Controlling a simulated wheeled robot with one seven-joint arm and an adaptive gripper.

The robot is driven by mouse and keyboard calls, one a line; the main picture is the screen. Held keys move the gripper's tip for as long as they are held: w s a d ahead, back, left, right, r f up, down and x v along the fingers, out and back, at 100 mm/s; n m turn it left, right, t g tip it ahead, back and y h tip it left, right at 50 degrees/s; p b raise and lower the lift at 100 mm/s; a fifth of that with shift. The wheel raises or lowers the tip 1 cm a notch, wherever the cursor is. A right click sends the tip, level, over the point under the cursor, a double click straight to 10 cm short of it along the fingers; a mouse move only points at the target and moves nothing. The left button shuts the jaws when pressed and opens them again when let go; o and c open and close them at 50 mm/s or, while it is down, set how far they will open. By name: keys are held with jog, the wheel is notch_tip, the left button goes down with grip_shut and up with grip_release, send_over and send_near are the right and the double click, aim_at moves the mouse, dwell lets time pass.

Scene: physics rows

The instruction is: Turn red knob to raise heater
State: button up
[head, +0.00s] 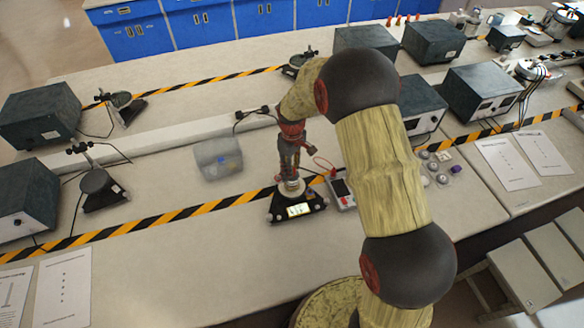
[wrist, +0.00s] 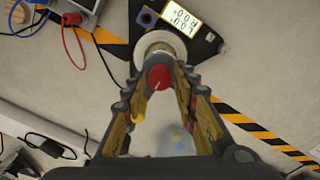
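A red knob (wrist: 160,77) with a white mark shows in the wrist view, between the two fingertips of my gripper (wrist: 162,72). The fingers flank it closely; I cannot tell whether they touch it. Beyond it is a pale round plate (wrist: 155,45) on a dark device with a lit yellowish display (wrist: 181,18). In the head view, my gripper (head: 290,180) points down over this dark device (head: 283,212), whose lit display (head: 298,210) faces the front. The knob is hidden there by the gripper. I cannot make out a separate heater.
A grey meter box (head: 341,190) with red leads stands right of the device. A translucent bin (head: 219,158) with small blue and yellow things lies to the left. Dark instrument boxes (head: 40,115) stand along the left. The bench front is mostly clear.

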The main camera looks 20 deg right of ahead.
jog(key=shift+o, duration=1.1)
notch_tip(320, 180, up, 12)
jog(key=s+r+m+t+b, duration=0.2)
jog(key=s+b, duration=0.4)
jog(key=s, duration=0.9)
jog(key=s+r+m+t+b, duration=0.3)
jog(key=s+r+m+b, duration=0.2)
jog(key=s, duration=1)
jog(key=shift+a+r+t+b, duration=0.2)
jog(key=shift+r+t+b, duration=0.1)
jog(key=shift+r+b, duration=0.35)
